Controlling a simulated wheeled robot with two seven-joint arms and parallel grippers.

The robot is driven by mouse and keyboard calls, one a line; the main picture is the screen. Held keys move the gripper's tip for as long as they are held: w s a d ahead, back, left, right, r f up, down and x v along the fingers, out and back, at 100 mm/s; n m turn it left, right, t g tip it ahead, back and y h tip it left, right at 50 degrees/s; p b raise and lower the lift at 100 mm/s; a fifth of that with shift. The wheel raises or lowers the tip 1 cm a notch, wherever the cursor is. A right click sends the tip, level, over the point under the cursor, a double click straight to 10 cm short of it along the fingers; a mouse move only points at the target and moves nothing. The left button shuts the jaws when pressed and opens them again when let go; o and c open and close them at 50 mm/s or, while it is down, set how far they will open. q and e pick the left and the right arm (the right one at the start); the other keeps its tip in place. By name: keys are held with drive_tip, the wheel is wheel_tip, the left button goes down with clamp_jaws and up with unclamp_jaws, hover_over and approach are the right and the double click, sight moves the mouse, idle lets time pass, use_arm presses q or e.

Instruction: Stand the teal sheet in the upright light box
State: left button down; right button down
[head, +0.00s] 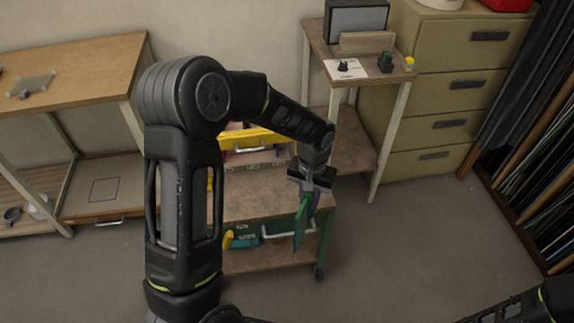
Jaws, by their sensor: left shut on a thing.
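My left gripper (312,182) is above the right end of the low cart, pointing down and shut on the teal sheet (299,234). The sheet hangs below the jaws, seen nearly edge-on, with bright green and purple patches near its top. I cannot tell whether those patches belong to it. The upright light box (357,19) is a dark frame with a grey panel, on the small table at the back right, well apart from the gripper. My right arm shows only partly at the lower right; its gripper is not in view.
The small table (321,45) also holds a wooden block (367,43), a white card (345,69) with a black knob and small jars (386,63). A yellow tray (250,139) is on the cart (262,205). Drawers (450,90) stand right; a workbench (90,65) stands left.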

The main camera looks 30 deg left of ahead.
use_arm(q)
drive_tip(key=d+f+m+b, duration=0.1)
drive_tip(key=d+f+b, duration=0.2)
drive_tip(key=f, duration=0.5)
drive_tip(key=shift+d+f+b, duration=0.2)
drive_tip(key=shift+b, duration=0.4)
drive_tip(key=shift+w, duration=0.1)
